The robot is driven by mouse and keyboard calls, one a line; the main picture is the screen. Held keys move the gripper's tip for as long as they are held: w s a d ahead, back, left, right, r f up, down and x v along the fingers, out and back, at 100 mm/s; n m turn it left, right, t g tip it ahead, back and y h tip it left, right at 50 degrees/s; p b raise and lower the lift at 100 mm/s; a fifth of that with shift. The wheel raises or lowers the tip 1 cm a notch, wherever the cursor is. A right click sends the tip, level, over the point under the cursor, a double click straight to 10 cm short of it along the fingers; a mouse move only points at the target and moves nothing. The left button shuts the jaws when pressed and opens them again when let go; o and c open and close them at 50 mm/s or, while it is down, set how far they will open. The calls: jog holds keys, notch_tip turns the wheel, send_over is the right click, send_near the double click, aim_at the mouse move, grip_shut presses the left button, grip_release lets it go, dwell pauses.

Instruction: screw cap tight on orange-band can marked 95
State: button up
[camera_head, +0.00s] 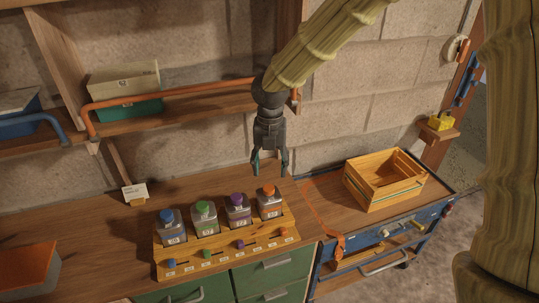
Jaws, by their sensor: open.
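The can with orange at its top (270,207) stands upright at the right end of a row of cans in a wooden rack (180,252). Its printed number is too small to read surely. I cannot tell whether the orange on top is a band or a seated cap. A small orange cap-like piece (284,231) sits on the rack's front ledge, in front of this can. My gripper (270,170) points down with its fingers apart and empty, above and slightly behind the orange-topped can, not touching it.
Blue-topped (171,232), green-topped (205,221) and purple-topped (238,213) cans stand to the left, with small matching pieces in front. A wooden crate (378,190) sits on the blue cart at right. An orange pipe (180,92) runs along the shelf. The bench left of the rack is mostly clear.

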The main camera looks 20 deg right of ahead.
aim_at(269, 190)
jog(key=f, duration=0.2)
jog(key=f+p, duration=0.1)
jog(key=f, duration=0.1)
jog(key=w+f, duration=0.1)
jog(key=f, duration=0.1)
jog(key=shift+f, duration=0.35)
jog(key=shift+s+a+f+p, duration=0.1)
jog(key=shift+s+f+p, duration=0.15)
jog(key=shift+f+p, duration=0.3)
jog(key=shift+w+f, duration=0.25)
jog(key=shift+f, duration=0.45)
jog(key=shift+s, duration=0.1)
jog(key=shift+s+r, duration=0.1)
jog(key=shift+c, duration=0.5)
